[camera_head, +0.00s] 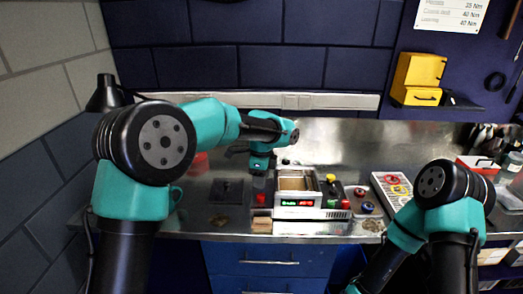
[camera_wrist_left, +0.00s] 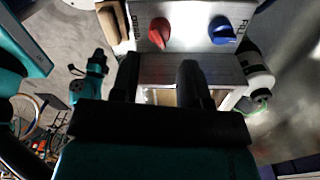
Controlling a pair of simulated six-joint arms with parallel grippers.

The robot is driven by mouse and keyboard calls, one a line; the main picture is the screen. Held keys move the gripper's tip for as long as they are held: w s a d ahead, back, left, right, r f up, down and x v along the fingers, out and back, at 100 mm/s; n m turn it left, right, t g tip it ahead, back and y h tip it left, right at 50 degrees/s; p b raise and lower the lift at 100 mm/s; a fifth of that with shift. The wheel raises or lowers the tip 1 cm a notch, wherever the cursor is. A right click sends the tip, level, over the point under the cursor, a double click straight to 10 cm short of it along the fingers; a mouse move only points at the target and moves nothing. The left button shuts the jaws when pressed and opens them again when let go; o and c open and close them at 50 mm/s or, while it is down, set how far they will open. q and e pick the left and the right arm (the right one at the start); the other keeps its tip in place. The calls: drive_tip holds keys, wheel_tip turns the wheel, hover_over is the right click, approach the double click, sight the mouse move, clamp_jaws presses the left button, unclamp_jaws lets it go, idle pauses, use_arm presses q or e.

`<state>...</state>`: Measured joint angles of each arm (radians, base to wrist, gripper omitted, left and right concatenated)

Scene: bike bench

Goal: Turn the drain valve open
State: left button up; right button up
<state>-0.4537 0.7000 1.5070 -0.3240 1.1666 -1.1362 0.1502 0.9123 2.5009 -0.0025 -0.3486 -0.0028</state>
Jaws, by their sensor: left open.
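The drain valve is a red knob (camera_wrist_left: 159,34) on a pale metal panel in the left wrist view, beside a label that seems to read DRAIN. A blue knob (camera_wrist_left: 221,30) is to its right by a FILL label.
A metal tank (camera_head: 297,212) with lit displays stands on the steel bench, with coloured buttons beside it. A yellow box (camera_head: 418,78) hangs on the wall.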

use_arm(q)
wheel_tip(320, 180, up, 11)
drive_tip(key=shift+w, duration=0.25)
drive_tip(key=shift+f, duration=0.1)
